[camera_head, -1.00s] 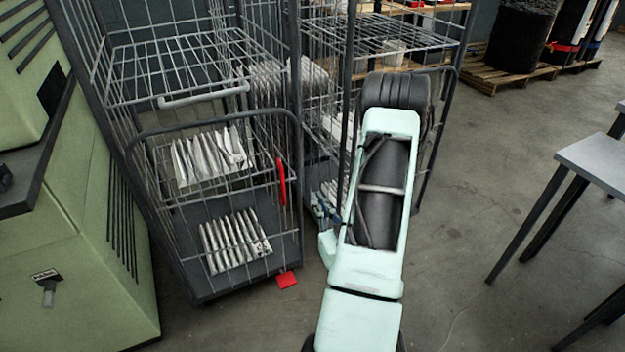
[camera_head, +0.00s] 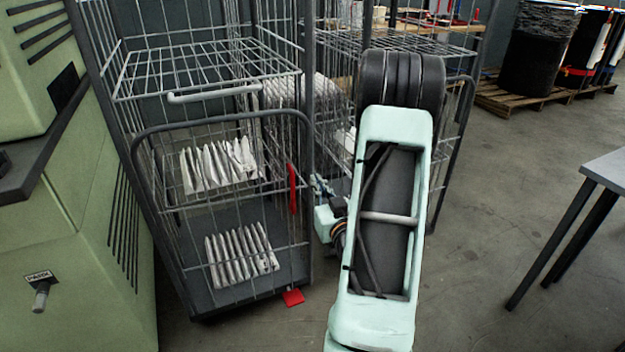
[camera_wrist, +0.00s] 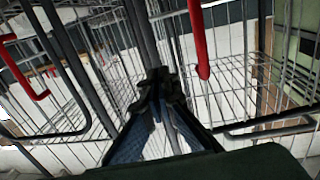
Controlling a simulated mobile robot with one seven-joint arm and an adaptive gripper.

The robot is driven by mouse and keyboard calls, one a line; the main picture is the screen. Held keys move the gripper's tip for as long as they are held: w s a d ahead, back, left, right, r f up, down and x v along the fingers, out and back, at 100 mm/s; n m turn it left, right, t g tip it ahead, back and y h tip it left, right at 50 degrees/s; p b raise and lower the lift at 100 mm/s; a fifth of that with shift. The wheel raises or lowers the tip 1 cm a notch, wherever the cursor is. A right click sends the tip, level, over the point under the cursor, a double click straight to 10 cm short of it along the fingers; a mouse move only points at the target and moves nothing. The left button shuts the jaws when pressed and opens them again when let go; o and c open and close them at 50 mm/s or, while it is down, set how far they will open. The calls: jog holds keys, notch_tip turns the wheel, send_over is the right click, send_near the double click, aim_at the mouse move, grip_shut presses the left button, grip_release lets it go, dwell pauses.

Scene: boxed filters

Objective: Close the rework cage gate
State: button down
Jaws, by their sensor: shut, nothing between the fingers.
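A wire cage (camera_head: 172,120) stands left of centre in the head view. Its half-height gate (camera_head: 222,122), with a rounded dark frame, spans its front and looks about in line with it; I cannot tell if it is latched. A red handle (camera_head: 292,188) is at the gate's right edge. My gripper (camera_wrist: 157,92) is shut and empty among bars in the wrist view, with a red handle (camera_wrist: 199,40) just right of the fingertips. Touch is not clear. In the head view my arm largely hides the gripper.
White pleated filters (camera_head: 240,256) lie in the left cage. A red pedal (camera_head: 293,297) is at its base. A green machine (camera_head: 85,260) stands close on the left, a grey table (camera_head: 605,165) on the right. Floor between my arm and table is clear.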

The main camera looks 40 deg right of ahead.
aim_at(310, 167)
jog(key=x, duration=0.4)
jog(key=shift+b, duration=0.3)
jog(key=shift+w, duration=0.1)
jog(key=w, duration=0.1)
jog(key=w+d+n+y, duration=0.1)
jog(key=w, duration=0.1)
jog(key=w+d+y+b, duration=0.1)
jog(key=w, duration=0.1)
jog(key=shift+t, duration=0.3)
jog(key=shift+w+d+r+n, duration=0.1)
jog(key=shift+w+n, duration=0.2)
